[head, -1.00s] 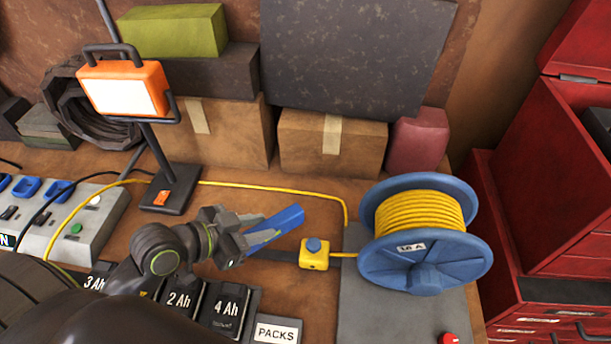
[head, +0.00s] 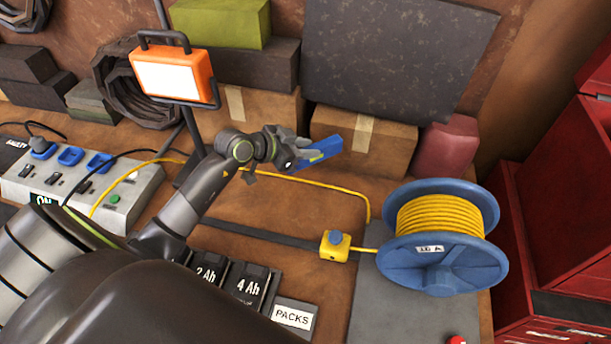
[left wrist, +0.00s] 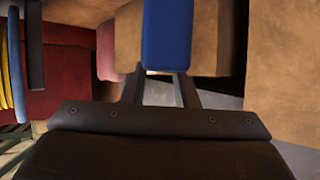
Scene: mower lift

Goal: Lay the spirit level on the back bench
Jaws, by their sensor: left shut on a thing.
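The blue spirit level (head: 325,155) is in my left gripper (head: 292,158), held above the bench in front of the cardboard boxes. Its end nearest the gripper is hidden by the fingers. In the left wrist view the level (left wrist: 167,38) runs upward from between the two dark fingers (left wrist: 160,90). The brown bench top (head: 290,212) bears boxes along its back. I cannot tell how high the level is above it. My right gripper is not in view.
A cardboard box (head: 390,152) stands just behind the level. An orange work lamp (head: 175,72) is to the left, a blue cable reel (head: 440,268) to the right. A yellow cable (head: 340,188) crosses the bench. Battery packs (head: 250,287) and a power strip (head: 75,190) are nearer.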

